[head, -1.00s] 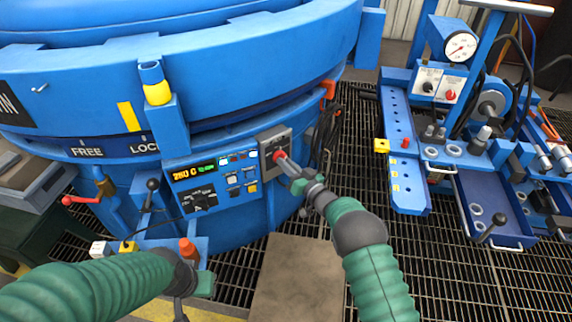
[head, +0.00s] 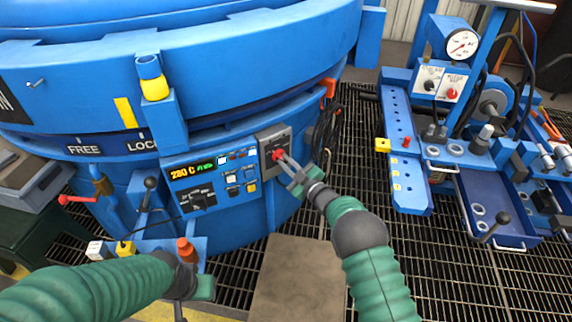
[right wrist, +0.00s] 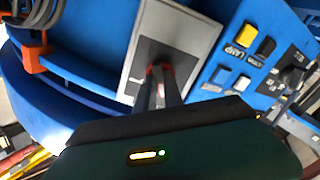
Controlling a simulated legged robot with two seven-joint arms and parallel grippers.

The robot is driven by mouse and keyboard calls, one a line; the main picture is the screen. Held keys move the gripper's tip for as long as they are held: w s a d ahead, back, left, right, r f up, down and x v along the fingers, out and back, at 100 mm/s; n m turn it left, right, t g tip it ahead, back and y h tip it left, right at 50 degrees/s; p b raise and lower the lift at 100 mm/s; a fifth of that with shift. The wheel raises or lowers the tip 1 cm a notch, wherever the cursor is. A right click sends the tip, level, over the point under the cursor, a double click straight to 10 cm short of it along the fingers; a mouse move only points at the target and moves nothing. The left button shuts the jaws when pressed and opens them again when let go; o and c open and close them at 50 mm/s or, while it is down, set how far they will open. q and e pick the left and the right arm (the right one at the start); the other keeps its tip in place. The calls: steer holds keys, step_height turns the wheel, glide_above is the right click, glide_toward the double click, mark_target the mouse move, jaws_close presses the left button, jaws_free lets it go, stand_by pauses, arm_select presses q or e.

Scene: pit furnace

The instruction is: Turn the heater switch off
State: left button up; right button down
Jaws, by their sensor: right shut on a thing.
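The heater switch is a red knob (head: 278,154) on a grey plate (head: 268,140) at the right end of the blue furnace's control panel. My right gripper (head: 283,158) is at the plate with its fingers shut on the red knob. In the right wrist view the fingers (right wrist: 160,88) reach the grey plate (right wrist: 172,40), and only slivers of red (right wrist: 150,72) show around them. The knob's exact angle is hidden. My left gripper (head: 203,287) is low at the left, partly behind its own arm; its jaws do not show clearly.
The panel's display (head: 193,170) reads about 280 C, with several buttons and a black dial (head: 200,197) below. An orange-capped item (head: 187,250) stands near my left arm. A blue bench with a gauge (head: 462,44) stands at the right.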

steer(key=shift+s+f+n+b, duration=0.1)
steer(key=shift+f+n+b, duration=0.1)
steer(key=shift+n, duration=0.55)
steer(key=shift+f+n+b, duration=0.15)
steer(key=shift+f+n, duration=0.05)
steer(key=shift+n, duration=0.55)
steer(key=c, duration=1.6)
jaws_free()
steer(key=shift+o, duration=0.7)
steer(key=shift+r, duration=0.2)
steer(key=shift+s+d+r, duration=0.1)
steer(key=shift+s+d, duration=0.05)
steer(key=shift+d, duration=0.05)
steer(key=p+v, duration=0.4)
steer(key=v, duration=1.2)
steer(key=shift+s, duration=0.2)
